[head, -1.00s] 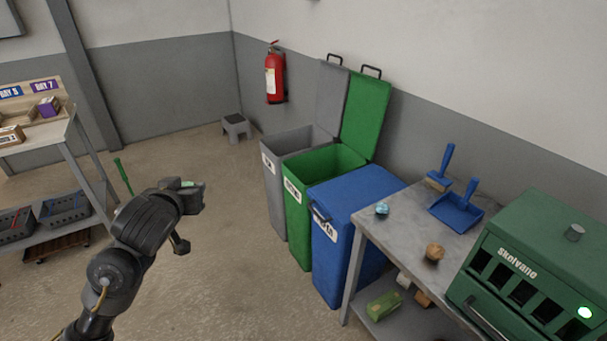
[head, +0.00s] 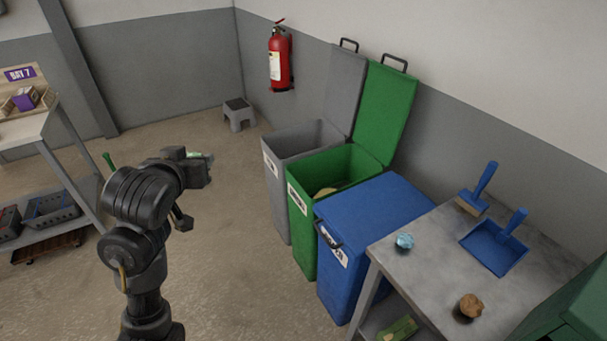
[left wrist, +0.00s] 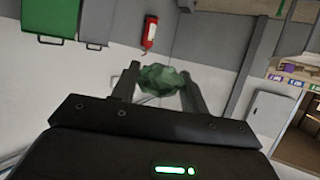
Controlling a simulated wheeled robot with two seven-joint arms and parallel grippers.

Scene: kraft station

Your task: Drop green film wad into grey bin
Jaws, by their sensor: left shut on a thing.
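The green film wad (left wrist: 161,79) is crumpled and translucent. In the left wrist view it sits between the two fingers of my left gripper (left wrist: 160,88), which is shut on it. In the head view my left gripper (head: 197,166) is held up in the air to the left of the bins, and only a sliver of the wad shows there. The grey bin (head: 280,168) stands to the right of the gripper, apart from it, with its lid (head: 346,88) raised and its mouth open. My right gripper is not in view.
An open green bin (head: 304,222) and a closed blue bin (head: 340,270) stand beside the grey bin. A grey stool (head: 238,115) stands behind.

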